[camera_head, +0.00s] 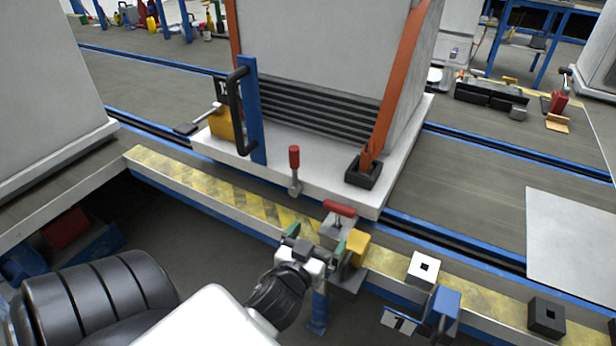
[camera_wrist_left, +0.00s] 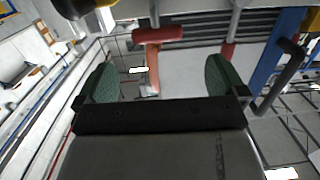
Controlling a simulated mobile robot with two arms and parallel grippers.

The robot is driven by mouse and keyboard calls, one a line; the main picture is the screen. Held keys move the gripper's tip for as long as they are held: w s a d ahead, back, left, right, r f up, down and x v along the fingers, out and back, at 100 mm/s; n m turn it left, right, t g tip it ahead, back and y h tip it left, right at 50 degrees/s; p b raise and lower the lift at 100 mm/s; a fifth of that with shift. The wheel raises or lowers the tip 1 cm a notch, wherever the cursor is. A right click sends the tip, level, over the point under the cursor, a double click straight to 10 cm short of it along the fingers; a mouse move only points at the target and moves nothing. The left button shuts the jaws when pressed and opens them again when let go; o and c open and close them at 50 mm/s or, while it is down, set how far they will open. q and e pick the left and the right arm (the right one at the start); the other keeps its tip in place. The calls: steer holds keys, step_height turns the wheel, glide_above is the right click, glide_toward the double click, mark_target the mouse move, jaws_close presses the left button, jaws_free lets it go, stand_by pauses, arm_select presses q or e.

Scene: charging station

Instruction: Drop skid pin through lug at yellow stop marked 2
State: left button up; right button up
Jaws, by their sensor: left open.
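A pin with a red T-handle (camera_head: 339,208) stands upright in a grey block at the rail, beside a yellow stop (camera_head: 355,248). My left gripper (camera_head: 315,246) is open and empty, its green fingertips just on the near side of that pin. In the left wrist view the red T-handle (camera_wrist_left: 158,35) shows beyond and between the fingertips (camera_wrist_left: 160,78), apart from them. Another yellow stop (camera_head: 222,126) is at the skid's left end, below a number plate (camera_head: 221,88) partly hidden by a black handle. The skid (camera_head: 330,183) carries a strapped cabinet. My right gripper is out of view.
A red-handled lever (camera_head: 294,160) stands on the skid near its front edge. A blue post with a black handle (camera_head: 238,110) rises at left. On the right are a white square block (camera_head: 423,267), a blue bracket (camera_head: 446,305), a plate marked 1 (camera_head: 400,320) and a black socket (camera_head: 546,317).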

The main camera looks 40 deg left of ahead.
arm_select(q)
steer(key=s+d+f+m+g+h, duration=0.2)
steer(key=s+d+g, duration=0.3)
steer(key=s, duration=0.3)
steer(key=s+d+f+m+g+h, duration=0.2)
steer(key=s+d+f+m+g, duration=0.1)
steer(key=s+g, duration=0.4)
step_height(320, 180, down, 2)
steer(key=shift+s+d+f+g+h, duration=0.1)
steer(key=shift+s+d+g+h, duration=0.25)
steer(key=shift+d, duration=0.5)
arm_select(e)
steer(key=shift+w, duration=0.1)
